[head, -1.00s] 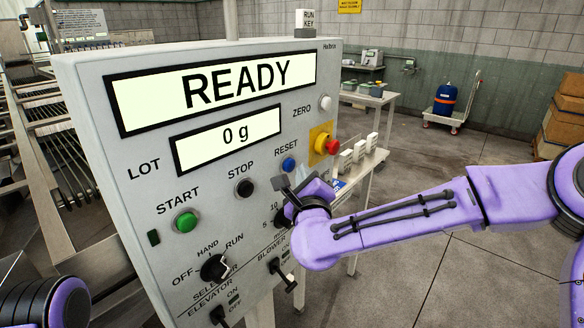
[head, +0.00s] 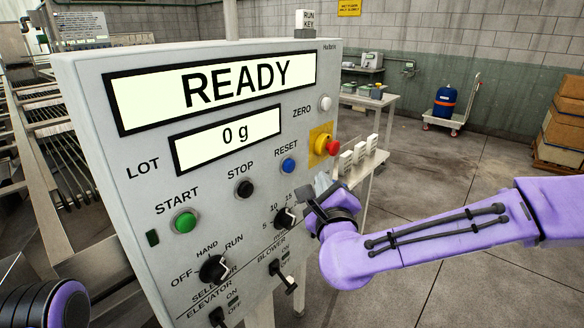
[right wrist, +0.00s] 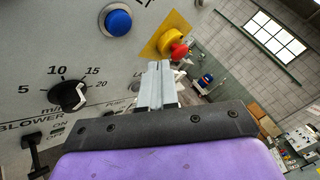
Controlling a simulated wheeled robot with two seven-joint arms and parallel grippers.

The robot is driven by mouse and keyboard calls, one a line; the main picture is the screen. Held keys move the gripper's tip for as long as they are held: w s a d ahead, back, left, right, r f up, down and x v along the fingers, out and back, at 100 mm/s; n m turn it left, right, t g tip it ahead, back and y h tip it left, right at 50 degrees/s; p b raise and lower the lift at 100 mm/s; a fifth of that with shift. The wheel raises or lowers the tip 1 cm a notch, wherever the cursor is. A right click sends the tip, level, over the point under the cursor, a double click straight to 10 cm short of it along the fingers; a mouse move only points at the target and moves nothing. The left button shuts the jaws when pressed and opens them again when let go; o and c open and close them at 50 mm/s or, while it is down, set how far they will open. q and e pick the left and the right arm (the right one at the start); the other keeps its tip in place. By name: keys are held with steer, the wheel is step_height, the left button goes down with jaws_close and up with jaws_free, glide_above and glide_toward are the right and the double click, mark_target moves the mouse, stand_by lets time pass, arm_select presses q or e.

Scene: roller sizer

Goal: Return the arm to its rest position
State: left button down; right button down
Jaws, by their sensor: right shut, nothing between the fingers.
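My right gripper (head: 322,184) is in front of the right side of the grey control panel (head: 85,100). It also shows in the right wrist view (right wrist: 158,68), with its two fingers closed together and nothing between them. It is apart from the blue RESET button (head: 288,165) and the black timer dial (head: 285,218), which lie to its left.
The red emergency stop (head: 333,147) on its yellow plate is just above my right gripper. The selector (head: 214,268) and the blower switch (head: 284,284) stick out lower on the panel. A side table (head: 385,102) stands behind. Open floor lies to the right.

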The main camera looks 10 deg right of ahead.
stand_by(0.4)
steer(key=s+d+f+n+g+y, duration=0.1)
steer(key=s+f+n+g, duration=0.3)
steer(key=f, duration=0.6)
steer(key=s+d+f+n+g, duration=0.1)
steer(key=s+f+n, duration=0.1)
steer(key=f+n, duration=0.6)
steer(key=s+d+f+n+g+y, duration=0.1)
steer(key=s+f+n+g, duration=0.2)
steer(key=f, duration=0.9)
steer(key=s+d+f+n+g+h, duration=0.1)
steer(key=s+d+f+n+g, duration=0.2)
steer(key=s+d+f, duration=0.2)
steer(key=s+d+f+n+g+h, duration=0.1)
steer(key=s+d+f+n+g, duration=0.2)
steer(key=s+f, duration=0.9)
steer(key=s+d+g, duration=0.1)
steer(key=s+d, duration=0.1)
steer(key=s, duration=0.6)
steer(key=shift+s+f+h, duration=0.15)
steer(key=shift+s+h, duration=0.15)
steer(key=shift+h, duration=0.1)
